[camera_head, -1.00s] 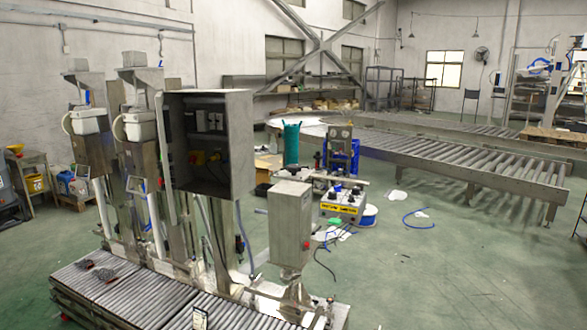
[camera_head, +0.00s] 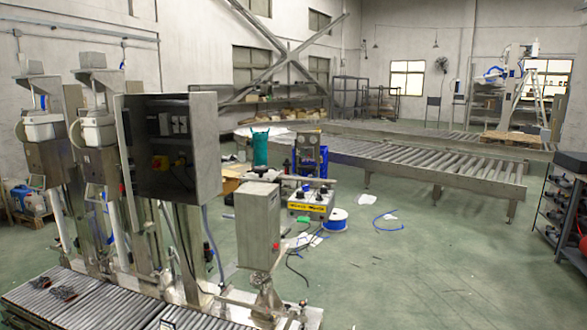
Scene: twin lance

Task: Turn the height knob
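The twin lance machine stands at the left, with two upright metal columns, each with a white-topped head unit (camera_head: 98,132). A dark open control cabinet (camera_head: 172,150) with a yellow-and-red switch is mounted in front of them. A smaller grey metal box (camera_head: 258,226) stands on a post to its right. I cannot pick out the height knob with certainty; small fittings on the machine are too small to tell. Neither of my grippers is in view.
A roller conveyor (camera_head: 92,300) runs under the machine, with small dark objects (camera_head: 64,292) on it. Behind stand a cart with a yellow-labelled box (camera_head: 309,204) and a long roller conveyor (camera_head: 440,170). A dark shelf (camera_head: 562,205) is at the right edge. The green floor at centre right is open.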

